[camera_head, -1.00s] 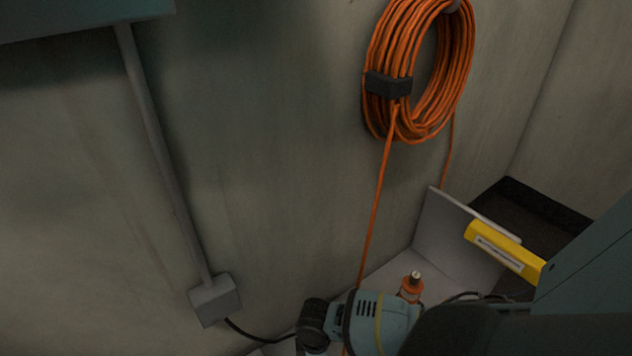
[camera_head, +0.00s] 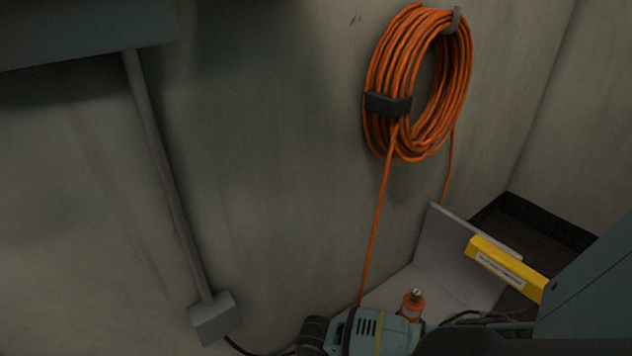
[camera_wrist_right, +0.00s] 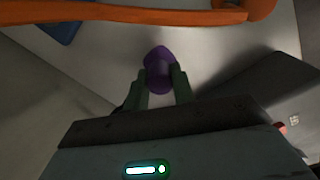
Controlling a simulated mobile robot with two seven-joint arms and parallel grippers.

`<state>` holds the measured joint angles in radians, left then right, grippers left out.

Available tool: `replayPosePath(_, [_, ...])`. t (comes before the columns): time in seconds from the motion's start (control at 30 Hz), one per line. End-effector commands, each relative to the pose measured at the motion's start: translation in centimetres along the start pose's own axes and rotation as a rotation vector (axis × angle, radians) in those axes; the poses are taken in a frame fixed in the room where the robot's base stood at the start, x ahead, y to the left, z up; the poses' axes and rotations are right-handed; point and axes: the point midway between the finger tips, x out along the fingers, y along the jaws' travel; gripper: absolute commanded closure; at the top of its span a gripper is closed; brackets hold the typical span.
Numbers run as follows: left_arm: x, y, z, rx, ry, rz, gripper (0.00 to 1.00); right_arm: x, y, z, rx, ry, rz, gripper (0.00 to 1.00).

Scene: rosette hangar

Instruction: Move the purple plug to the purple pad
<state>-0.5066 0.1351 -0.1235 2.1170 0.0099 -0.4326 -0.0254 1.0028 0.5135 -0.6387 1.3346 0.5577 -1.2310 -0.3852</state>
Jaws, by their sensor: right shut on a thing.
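The purple plug (camera_wrist_right: 158,61) shows in the right wrist view, between the fingertips of my right gripper (camera_wrist_right: 160,80). The gripper is shut on it. A pale surface lies behind the plug, and I cannot tell whether the plug touches it. The purple pad is not seen in either view. My left gripper is not in view.
A coiled orange cable (camera_head: 421,85) hangs on the wall. A grey box (camera_head: 214,318) and conduit are at the left.

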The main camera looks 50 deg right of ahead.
Motion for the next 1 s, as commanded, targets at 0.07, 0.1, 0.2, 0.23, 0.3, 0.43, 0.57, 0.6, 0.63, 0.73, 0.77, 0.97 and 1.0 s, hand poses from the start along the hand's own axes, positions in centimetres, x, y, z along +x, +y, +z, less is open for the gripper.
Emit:
replayPosePath(0.07, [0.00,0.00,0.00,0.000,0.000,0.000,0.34,-0.01,0.01,-0.01,0.000,0.000,0.000,1.00])
replayPosePath(0.1, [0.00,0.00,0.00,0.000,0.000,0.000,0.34,-0.01,0.01,0.00,0.000,0.000,0.000,1.00])
replayPosePath(0.2, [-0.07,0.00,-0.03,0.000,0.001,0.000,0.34,-0.03,0.00,0.00,0.000,0.000,0.000,1.00])
replayPosePath(0.23, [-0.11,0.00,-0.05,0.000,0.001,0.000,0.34,-0.04,0.00,0.00,0.000,0.000,0.000,1.00])
replayPosePath(0.3, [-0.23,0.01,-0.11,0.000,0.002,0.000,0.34,-0.07,0.01,0.00,0.001,0.000,0.000,1.00])
replayPosePath(0.43, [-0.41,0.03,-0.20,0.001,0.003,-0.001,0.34,-0.09,0.02,-0.02,0.001,0.001,0.001,1.00])
replayPosePath(0.57, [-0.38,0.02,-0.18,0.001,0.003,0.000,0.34,-0.03,0.02,-0.02,0.001,0.001,0.001,1.00])
replayPosePath(0.6, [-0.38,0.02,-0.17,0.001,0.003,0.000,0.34,-0.02,0.02,-0.02,0.000,0.001,0.001,1.00])
replayPosePath(0.63, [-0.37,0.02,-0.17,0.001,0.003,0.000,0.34,-0.01,0.02,-0.01,0.000,0.001,0.000,1.00])
replayPosePath(0.73, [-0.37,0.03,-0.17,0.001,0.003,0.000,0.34,0.02,0.01,-0.01,0.000,0.000,0.000,1.00])
replayPosePath(0.77, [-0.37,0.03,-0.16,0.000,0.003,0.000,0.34,0.05,0.00,-0.02,0.000,0.000,0.000,1.00])
replayPosePath(0.97, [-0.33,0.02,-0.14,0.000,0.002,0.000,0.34,0.44,-0.01,-0.01,0.001,0.000,0.000,1.00])
replayPosePath(1.0, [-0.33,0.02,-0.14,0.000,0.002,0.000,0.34,0.52,-0.01,-0.02,0.001,0.000,0.000,1.00])
